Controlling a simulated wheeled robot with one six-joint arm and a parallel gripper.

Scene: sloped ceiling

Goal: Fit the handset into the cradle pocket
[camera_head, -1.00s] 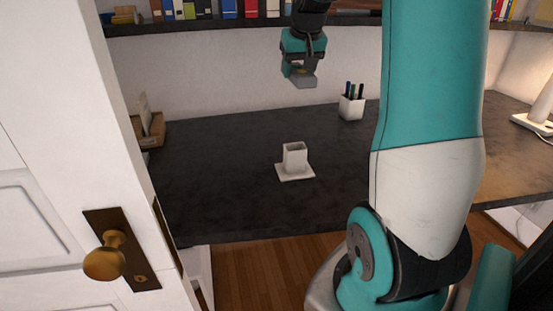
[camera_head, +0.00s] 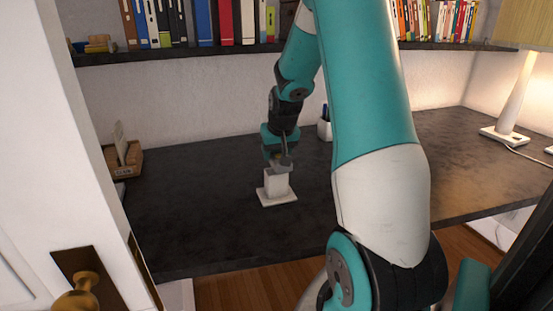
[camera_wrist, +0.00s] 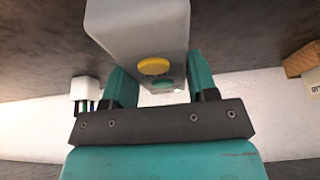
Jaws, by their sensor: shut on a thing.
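The white cradle (camera_head: 277,187), a square upright pocket on a flat base plate, stands on the dark desk in the head view. My gripper (camera_head: 279,161) is directly above the pocket, pointing down. In the wrist view my gripper (camera_wrist: 161,82) is shut on the pale grey handset (camera_wrist: 140,28), which has a yellow round button on its face. The head view does not clearly show whether the handset's lower end is inside the pocket or just above it. The cradle is hidden in the wrist view.
A white pen cup (camera_head: 325,129) stands behind the arm, and a wooden holder (camera_head: 124,160) at the desk's left. A lamp (camera_head: 512,100) is at the right. A bookshelf (camera_head: 180,52) runs above the desk. An open white door with a brass knob (camera_head: 78,295) is at the left.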

